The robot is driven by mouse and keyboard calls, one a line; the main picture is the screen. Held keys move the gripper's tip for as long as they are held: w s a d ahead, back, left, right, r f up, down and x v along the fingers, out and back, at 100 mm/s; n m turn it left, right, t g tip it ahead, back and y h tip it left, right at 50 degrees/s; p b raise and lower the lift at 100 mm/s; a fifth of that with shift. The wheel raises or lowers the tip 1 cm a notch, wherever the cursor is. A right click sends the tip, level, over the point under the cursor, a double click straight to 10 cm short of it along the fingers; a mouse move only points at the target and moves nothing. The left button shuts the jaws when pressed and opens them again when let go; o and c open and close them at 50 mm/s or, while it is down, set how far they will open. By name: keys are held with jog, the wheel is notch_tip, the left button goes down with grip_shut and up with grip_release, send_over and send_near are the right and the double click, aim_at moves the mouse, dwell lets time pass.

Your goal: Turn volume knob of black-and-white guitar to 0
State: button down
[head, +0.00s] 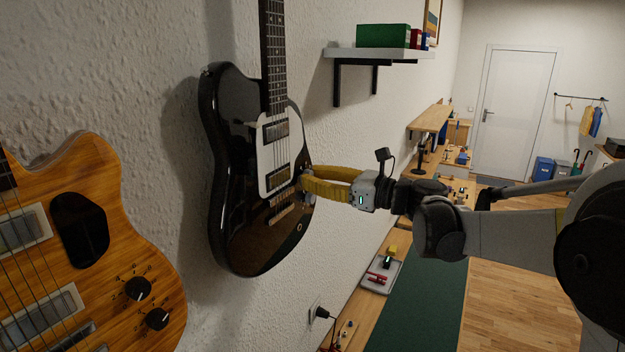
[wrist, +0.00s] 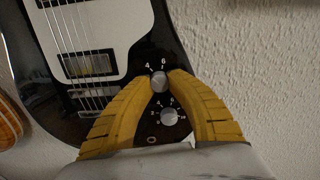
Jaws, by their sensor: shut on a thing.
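The black-and-white guitar (head: 232,130) hangs on the wall, black body with a white pickguard. It also fills the upper left of the wrist view (wrist: 181,57). My gripper (wrist: 159,82) has its yellow fingers shut on the upper silver knob (wrist: 160,85), with one fingertip on each side. The numbers 4 and 6 show above that knob; its other numbers and its pointer cannot be made out. A lower silver knob (wrist: 169,117) with a ring of numbers sits between the fingers, apart from them. In the head view my gripper (head: 305,180) reaches the guitar's right edge.
An orange wooden guitar (head: 110,225) with black knobs hangs to the left. A wall shelf (head: 375,53) with a green box is above my arm. A bench with a tray (head: 381,274) and green mat (head: 420,310) lies below. Open floor is at the right.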

jog(key=n+b, duration=0.5)
jog(key=n, duration=1.3)
jog(key=shift+r+n, duration=0.1)
jog(key=shift+n, duration=0.4)
jog(key=c, duration=1.2)
grip_release()
